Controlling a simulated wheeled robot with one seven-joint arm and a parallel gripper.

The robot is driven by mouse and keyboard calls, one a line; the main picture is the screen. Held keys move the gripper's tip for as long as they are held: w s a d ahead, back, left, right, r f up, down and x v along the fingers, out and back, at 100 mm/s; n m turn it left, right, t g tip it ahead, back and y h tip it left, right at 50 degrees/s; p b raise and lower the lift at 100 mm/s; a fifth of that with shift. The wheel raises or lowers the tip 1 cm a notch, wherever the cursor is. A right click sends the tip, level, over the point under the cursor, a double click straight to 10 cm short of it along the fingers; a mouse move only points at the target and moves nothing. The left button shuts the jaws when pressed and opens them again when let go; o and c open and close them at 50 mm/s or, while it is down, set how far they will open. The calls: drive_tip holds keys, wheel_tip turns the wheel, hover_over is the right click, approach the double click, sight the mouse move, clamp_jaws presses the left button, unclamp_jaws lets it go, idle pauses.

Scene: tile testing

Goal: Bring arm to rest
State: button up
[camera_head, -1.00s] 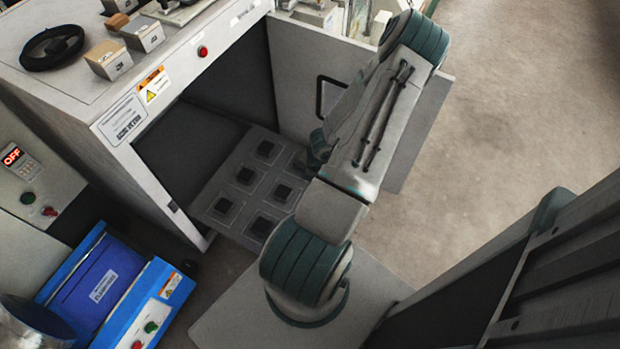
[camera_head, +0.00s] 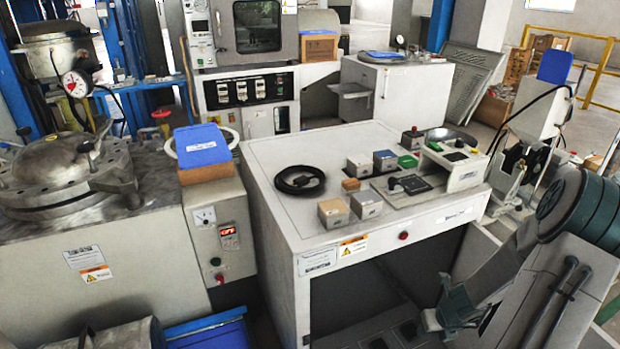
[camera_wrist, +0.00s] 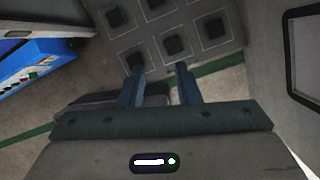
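My arm (camera_head: 550,300) shows at the lower right of the head view, folded in front of the white cabinet. My gripper (camera_head: 455,308) hangs at the cabinet's lower right, beside the open front. In the wrist view my gripper (camera_wrist: 160,68) has its two teal fingers apart, with nothing held between them. Beyond the fingertips is a grey tray (camera_wrist: 128,42) with several dark square recesses. I cannot tell how far the fingers are from the tray.
The white cabinet (camera_head: 270,225) carries small boxes, a black ring (camera_head: 300,180) and a scale-like device (camera_head: 455,165). A metal vessel (camera_head: 60,170) stands at left. A blue unit (camera_wrist: 40,65) shows at the wrist view's left. A door handle frame (camera_wrist: 288,60) is close at right.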

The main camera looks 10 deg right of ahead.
drive_tip(key=w+a+r+n+p, duration=0.1)
drive_tip(key=a+r+n+p, duration=0.5)
drive_tip(key=r+n, duration=0.6)
drive_tip(key=w+a+r+n+p, duration=0.1)
drive_tip(key=a+r+n+p, duration=0.5)
drive_tip(key=r, duration=1.1)
drive_tip(key=s+a+r+n+p, duration=0.4)
drive_tip(key=s+a+r+n, duration=0.2)
drive_tip(key=r+n, duration=0.3)
drive_tip(key=s+a+r+n+p, duration=0.4)
drive_tip(key=r+n, duration=0.5)
drive_tip(key=r, duration=0.3)
drive_tip(key=shift+s+a+r+n+g+h+p, duration=0.3)
drive_tip(key=shift+s+a+r+n+p, duration=0.1)
drive_tip(key=shift+s+a, duration=0.65)
